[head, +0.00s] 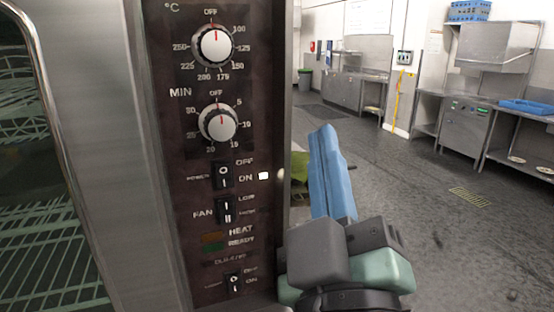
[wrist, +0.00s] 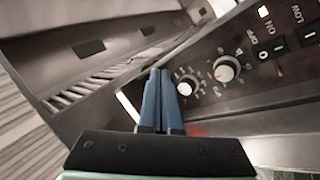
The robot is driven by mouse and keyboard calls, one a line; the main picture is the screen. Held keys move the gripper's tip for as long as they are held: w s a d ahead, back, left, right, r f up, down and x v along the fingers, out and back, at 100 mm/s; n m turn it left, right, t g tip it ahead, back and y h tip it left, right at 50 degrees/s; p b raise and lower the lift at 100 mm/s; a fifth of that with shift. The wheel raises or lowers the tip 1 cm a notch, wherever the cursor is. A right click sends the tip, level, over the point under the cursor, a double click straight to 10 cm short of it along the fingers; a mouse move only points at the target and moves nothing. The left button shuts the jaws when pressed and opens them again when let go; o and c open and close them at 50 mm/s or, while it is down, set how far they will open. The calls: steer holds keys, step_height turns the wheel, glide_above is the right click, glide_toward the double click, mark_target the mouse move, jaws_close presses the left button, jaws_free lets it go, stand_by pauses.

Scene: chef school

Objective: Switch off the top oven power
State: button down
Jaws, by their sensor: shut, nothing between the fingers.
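The oven's dark control panel (head: 180,150) fills the left of the head view. Its power switch (head: 223,176) is a small black rocker with OFF above and ON below on its right side. A small white square (head: 263,176) shows beside the ON label. The switch (wrist: 279,46) also shows at the upper right of the wrist view. My gripper (head: 322,128) is shut and empty, its blue fingers together, to the right of the panel and pointing upward in the picture. In the wrist view the fingertips (wrist: 160,72) lie left of the knobs; I cannot tell their depth from the panel.
Above the switch are the temperature knob (head: 216,45) and the timer knob (head: 218,123). Below it are the fan switch (head: 226,212) and another rocker (head: 234,284). The glass oven door (head: 40,180) is at left. Grey floor lies open at right, with steel counters beyond.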

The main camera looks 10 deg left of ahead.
steer(key=s+a+f+n+g+y+p, duration=0.2)
steer(key=f+n+g+p, duration=0.1)
steer(key=f+n, duration=0.2)
steer(key=s+a+f+n+g+y+p, duration=0.1)
steer(key=a+f+n+g+y+p, duration=0.1)
steer(key=f+n, duration=0.3)
steer(key=a+n+g+y, duration=0.1)
steer(key=n, duration=0.3)
steer(key=shift+s+a+f+g+p, duration=0.15)
steer(key=shift+s+a+g+p, duration=0.1)
steer(key=shift+s+g+p, duration=0.15)
steer(key=b, duration=0.2)
glide_toward(222, 170)
steer(key=x, duration=0.5)
steer(key=shift+w+a, duration=0.2)
steer(key=shift+w, duration=0.1)
steer(key=shift+w+a, duration=0.25)
steer(key=shift+w, duration=0.2)
